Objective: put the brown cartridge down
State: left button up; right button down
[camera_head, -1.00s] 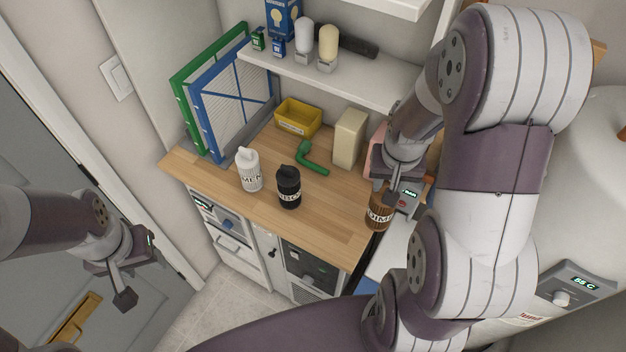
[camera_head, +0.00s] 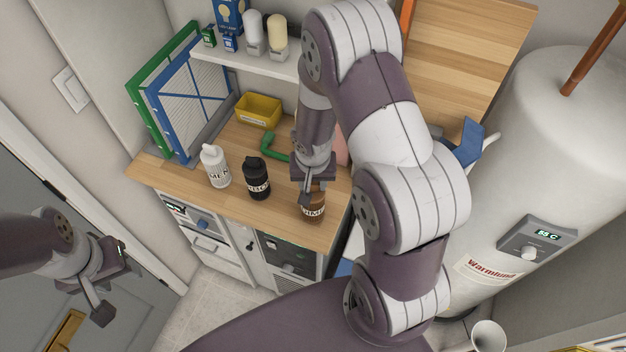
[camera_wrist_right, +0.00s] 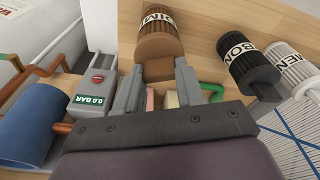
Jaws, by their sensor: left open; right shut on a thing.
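The brown cartridge (camera_head: 313,208), with a white lettered band, is at the right front part of the wooden counter (camera_head: 285,222), upright or nearly so. My right gripper (camera_head: 314,186) is shut on its top from above. I cannot tell whether its base touches the wood. In the right wrist view the brown cartridge (camera_wrist_right: 158,40) extends from between the fingers of the right gripper (camera_wrist_right: 158,78). A black cartridge (camera_head: 256,178) and a white cartridge (camera_head: 215,166) stand to its left on the counter. My left gripper (camera_head: 112,283) is open and empty, left of the counter.
A green elbow pipe (camera_head: 268,146) and a yellow bin (camera_head: 258,110) lie behind the cartridges. Blue and green framed filters (camera_head: 190,105) stand at the back left. A grey gauge box reading 0.0 BAR (camera_wrist_right: 93,95) is near the right gripper. A white tank (camera_head: 560,150) stands at right.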

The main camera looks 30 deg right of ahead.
jog(key=c, duration=0.7)
grip_release()
jog(key=shift+w, duration=0.15)
jog(key=shift+s+r+p, duration=0.2)
jog(key=shift+r+p, duration=0.05)
jog(key=shift+p, duration=0.1)
notch_tip(320, 180, up, 11)
jog(key=s+a, duration=0.1)
jog(key=s, duration=0.1)
jog(key=s+a+r+n, duration=0.1)
jog(key=s+a+n, duration=0.3)
jog(key=s+n, duration=0.1)
jog(key=shift+s+n+y+b, duration=0.3)
jog(key=shift+s+y+b, duration=0.1)
jog(key=shift+s, duration=0.5)
